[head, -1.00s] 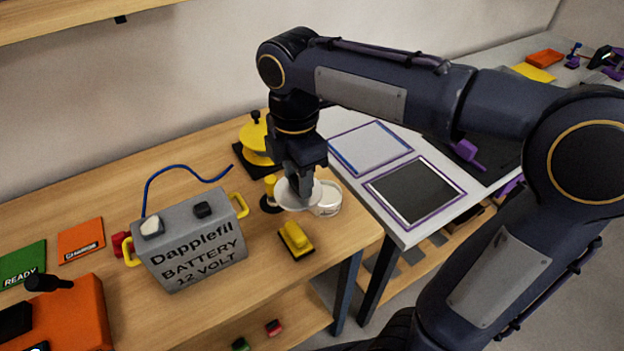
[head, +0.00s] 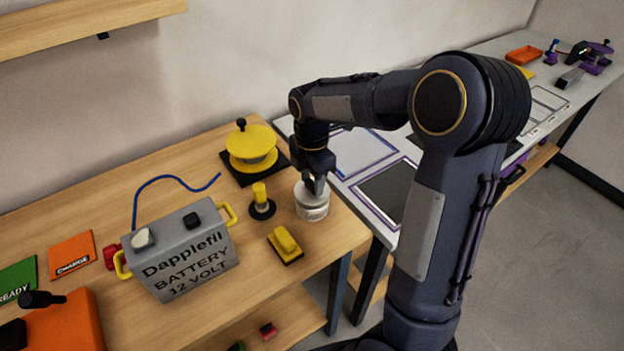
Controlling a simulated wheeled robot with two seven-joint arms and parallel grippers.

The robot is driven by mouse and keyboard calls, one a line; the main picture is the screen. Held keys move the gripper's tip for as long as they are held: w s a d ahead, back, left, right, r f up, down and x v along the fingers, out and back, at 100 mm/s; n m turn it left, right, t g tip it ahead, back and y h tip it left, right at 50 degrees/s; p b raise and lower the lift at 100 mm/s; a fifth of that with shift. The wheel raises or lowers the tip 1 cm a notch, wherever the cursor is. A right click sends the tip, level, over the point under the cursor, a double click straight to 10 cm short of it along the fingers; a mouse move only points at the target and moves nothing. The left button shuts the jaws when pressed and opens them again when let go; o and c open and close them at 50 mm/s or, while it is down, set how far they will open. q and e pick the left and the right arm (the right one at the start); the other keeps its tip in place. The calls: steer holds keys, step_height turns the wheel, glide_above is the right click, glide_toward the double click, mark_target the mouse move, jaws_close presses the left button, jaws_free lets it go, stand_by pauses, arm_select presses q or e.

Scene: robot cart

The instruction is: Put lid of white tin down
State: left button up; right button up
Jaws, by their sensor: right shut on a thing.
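The white tin (head: 313,212) stands upright on the wooden table near its right edge. Its white lid (head: 303,190) is over the tin's top and appears to rest on it; my gripper hides part of the lid. My right gripper (head: 315,187) points down from above and is shut on the lid. My left gripper is not in view.
A yellow-knobbed post (head: 261,203), a yellow block (head: 286,244) and a yellow round device (head: 251,146) stand left of the tin. A grey battery (head: 182,249) is further left. A second table with framed panels (head: 389,192) adjoins at right.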

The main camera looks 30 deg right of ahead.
steer(key=shift+f, duration=0.35)
steer(key=shift+f+b, duration=0.35)
steer(key=shift+f, duration=0.2)
steer(key=shift+f, duration=0.1)
steer(key=o, duration=1)
steer(key=shift+c, duration=0.2)
